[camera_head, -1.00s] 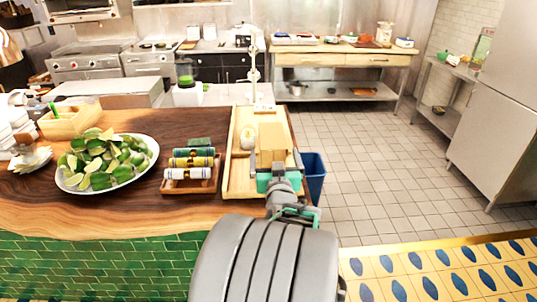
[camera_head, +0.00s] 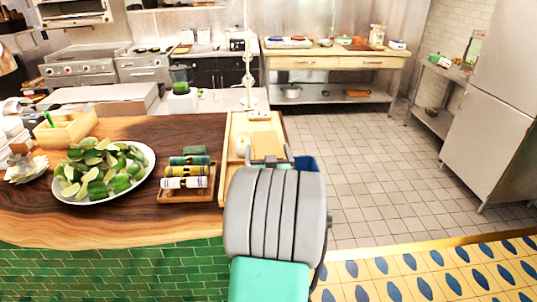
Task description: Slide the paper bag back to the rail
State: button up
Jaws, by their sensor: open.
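A light wooden tray (camera_head: 232,165) lies lengthwise on the right end of the counter. A tan shape that looks like the paper bag (camera_head: 267,141) stands on it, beyond my gripper; its outline blends with the wood and its lower part is hidden. My gripper (camera_head: 271,161) is open over the tray, its fingers pointing away on the near side of the bag. I cannot tell whether they touch it. My arm hides the near right of the tray. A raised strip at the tray's far end (camera_head: 260,116) may be the rail.
A pale round item (camera_head: 242,145) sits on the tray's left side. Left of it are a wooden holder of rolled cloths (camera_head: 187,195) and a white plate of limes (camera_head: 142,183). A white stand (camera_head: 248,75) rises behind the tray. A blue bin (camera_head: 307,163) is at right.

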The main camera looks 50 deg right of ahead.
jog(key=shift+c, duration=0.3)
jog(key=c, duration=1.4)
